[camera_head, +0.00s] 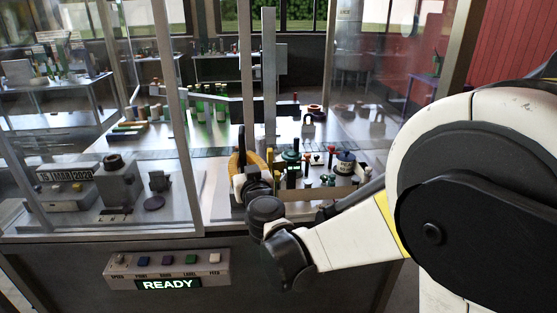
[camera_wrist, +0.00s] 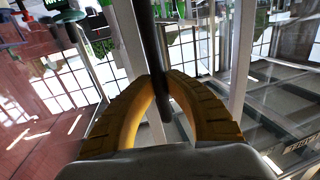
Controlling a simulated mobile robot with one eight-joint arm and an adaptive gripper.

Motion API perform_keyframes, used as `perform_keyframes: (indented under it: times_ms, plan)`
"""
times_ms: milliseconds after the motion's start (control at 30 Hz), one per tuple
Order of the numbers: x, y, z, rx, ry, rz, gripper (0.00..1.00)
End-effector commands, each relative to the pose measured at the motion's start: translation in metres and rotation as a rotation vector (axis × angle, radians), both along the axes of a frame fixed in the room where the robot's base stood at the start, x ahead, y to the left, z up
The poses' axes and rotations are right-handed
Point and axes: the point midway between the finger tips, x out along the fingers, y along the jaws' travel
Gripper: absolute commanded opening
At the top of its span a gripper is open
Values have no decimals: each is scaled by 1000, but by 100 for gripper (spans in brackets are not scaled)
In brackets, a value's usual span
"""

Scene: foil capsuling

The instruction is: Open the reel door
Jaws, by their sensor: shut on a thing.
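The reel door appears to be a clear panel with a grey metal frame post (camera_head: 245,70) on the machine front; a second post (camera_head: 269,75) stands just to its right. A dark vertical bar, seemingly the door's handle, shows in the wrist view (camera_wrist: 146,35). My gripper (camera_head: 241,150) is at the lower part of the post. In the wrist view, its yellow fingers with dark ribbed pads (camera_wrist: 162,88) close around the bar. The exact contact at the fingertips is partly hidden, and I cannot tell whether the door is ajar.
Inside the machine are a tray of coloured bottles and tools (camera_head: 318,168), a grey press (camera_head: 118,182) and a dated printer block (camera_head: 65,188). A button panel (camera_head: 167,267) with a lit READY sign is on the front. My arm fills the right side.

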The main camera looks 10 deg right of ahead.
Motion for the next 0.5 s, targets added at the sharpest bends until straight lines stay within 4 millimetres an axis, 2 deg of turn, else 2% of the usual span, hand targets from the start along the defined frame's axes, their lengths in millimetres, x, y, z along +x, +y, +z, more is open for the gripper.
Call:
perform_keyframes:
  times_ms: [33, 200, 300, 500]
  plan:
    - [1, 19, -1, 0, 0, 9, 0]
    - [5, 59, -1, 0, 0, 6, 0]
    - [7, 75, -1, 0, 0, 5, 0]
    - [10, 93, 0, 0, 0, 2, 0]
